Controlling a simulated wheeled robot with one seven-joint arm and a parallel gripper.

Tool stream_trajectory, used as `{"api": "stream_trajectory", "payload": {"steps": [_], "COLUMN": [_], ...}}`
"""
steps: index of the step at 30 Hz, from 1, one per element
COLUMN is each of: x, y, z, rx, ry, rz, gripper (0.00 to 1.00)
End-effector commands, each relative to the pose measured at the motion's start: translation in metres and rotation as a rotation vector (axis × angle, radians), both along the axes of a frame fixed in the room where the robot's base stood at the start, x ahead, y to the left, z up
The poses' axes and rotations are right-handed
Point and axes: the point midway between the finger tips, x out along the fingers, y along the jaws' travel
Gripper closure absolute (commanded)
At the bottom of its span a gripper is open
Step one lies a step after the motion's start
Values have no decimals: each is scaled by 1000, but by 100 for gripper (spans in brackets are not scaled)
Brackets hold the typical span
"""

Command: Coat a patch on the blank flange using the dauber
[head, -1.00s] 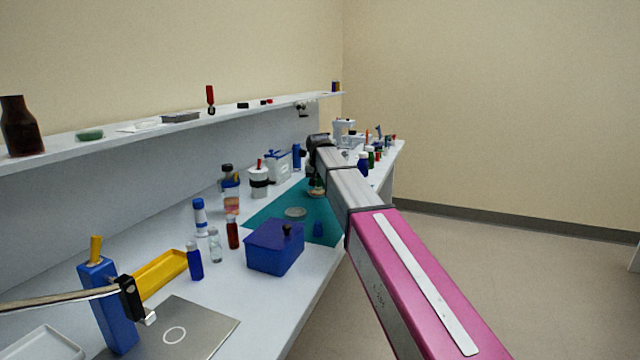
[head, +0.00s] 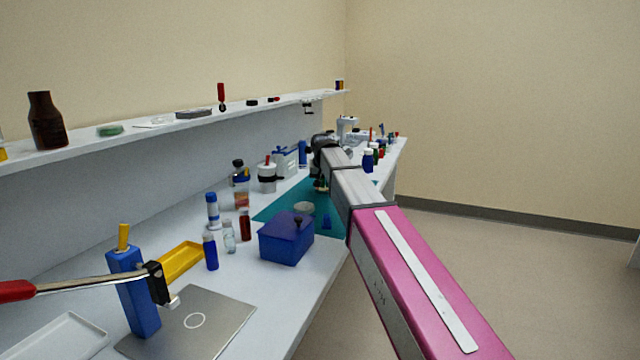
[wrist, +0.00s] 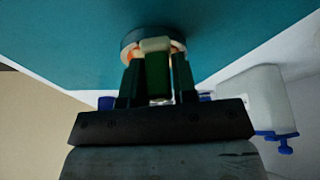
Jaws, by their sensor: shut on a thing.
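My gripper (wrist: 156,78) is shut on a green, pale-topped piece (wrist: 155,70), which I take to be the dauber. Its working end is hard to make out. Behind the fingertips in the wrist view is a dark round rim with orange inside (wrist: 128,42), against the teal mat; I cannot tell what it is or whether the held piece touches it. In the head view a grey round disc (head: 304,208), likely the blank flange, lies flat on the teal mat (head: 275,212). My gripper (head: 321,184) shows small and dark just beyond it, partly hidden by my arm.
A blue lidded box (head: 285,240) stands in front of the disc, beside a small blue item (head: 327,222). Several bottles (head: 245,225) stand left of the mat. A white container with blue clamps (wrist: 255,98) is close to my gripper on the right in the wrist view.

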Motion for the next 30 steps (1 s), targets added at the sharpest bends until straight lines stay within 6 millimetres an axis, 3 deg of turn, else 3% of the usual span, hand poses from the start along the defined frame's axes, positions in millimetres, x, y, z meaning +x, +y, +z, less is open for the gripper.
{"api": "stream_trajectory", "payload": {"steps": [18, 22, 30], "x": [54, 55, 62], "y": [-12, -14, -18], "z": [1, 22, 45], "rx": [0, 0, 0], "ry": [-1, -2, -1], "rz": [0, -1, -2], "gripper": [98, 98, 98]}}
